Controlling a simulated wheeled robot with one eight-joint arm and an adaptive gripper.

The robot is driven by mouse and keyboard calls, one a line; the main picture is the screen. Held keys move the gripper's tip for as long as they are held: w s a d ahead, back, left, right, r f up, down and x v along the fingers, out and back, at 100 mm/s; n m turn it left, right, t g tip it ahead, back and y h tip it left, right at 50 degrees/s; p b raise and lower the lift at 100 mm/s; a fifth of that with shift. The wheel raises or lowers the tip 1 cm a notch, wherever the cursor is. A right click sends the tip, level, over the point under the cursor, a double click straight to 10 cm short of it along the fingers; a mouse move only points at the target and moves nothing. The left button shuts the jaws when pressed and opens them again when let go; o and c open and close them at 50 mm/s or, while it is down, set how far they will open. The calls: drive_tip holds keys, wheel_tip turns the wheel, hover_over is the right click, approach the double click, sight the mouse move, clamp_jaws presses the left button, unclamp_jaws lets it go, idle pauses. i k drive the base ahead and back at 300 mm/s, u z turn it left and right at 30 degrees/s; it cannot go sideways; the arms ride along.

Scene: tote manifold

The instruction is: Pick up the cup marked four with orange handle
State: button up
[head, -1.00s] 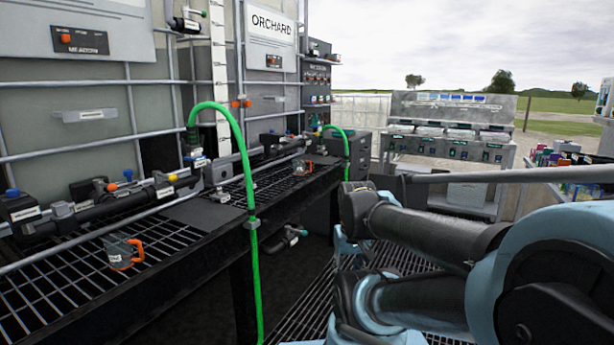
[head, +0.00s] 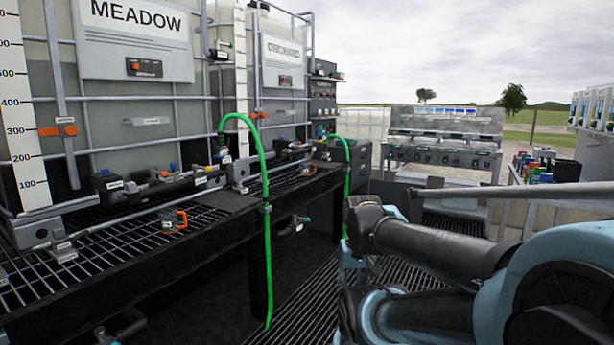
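A clear cup with an orange handle (head: 174,220) stands on the dark grated bench (head: 85,248), left of the green hose. Its marking is too small to read. A second small cup with orange on it (head: 308,168) stands farther back on the same bench, by the far green hose; its marking cannot be read either. My arm reaches in from the right side of the view, well apart from both cups. My gripper cannot be made out in the head view.
Black pipes and valves (head: 160,190) run along the bench behind the near cup. A green hose (head: 266,190) arches over the bench's front edge. Large tanks marked MEADOW (head: 137,35) and ORCHARD (head: 283,60) stand behind. A grated floor (head: 305,300) lies right of the bench.

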sight(304, 167)
drive_tip(key=z, duration=0.45)
drive_tip(key=i, duration=0.8)
drive_tip(key=z, duration=0.5)
drive_tip(key=i, duration=1.05)
drive_tip(key=u, duration=0.45)
drive_tip(key=i, duration=0.9)
drive_tip(key=u, duration=0.9)
drive_tip(key=i, duration=0.35)
drive_tip(key=u, duration=0.2)
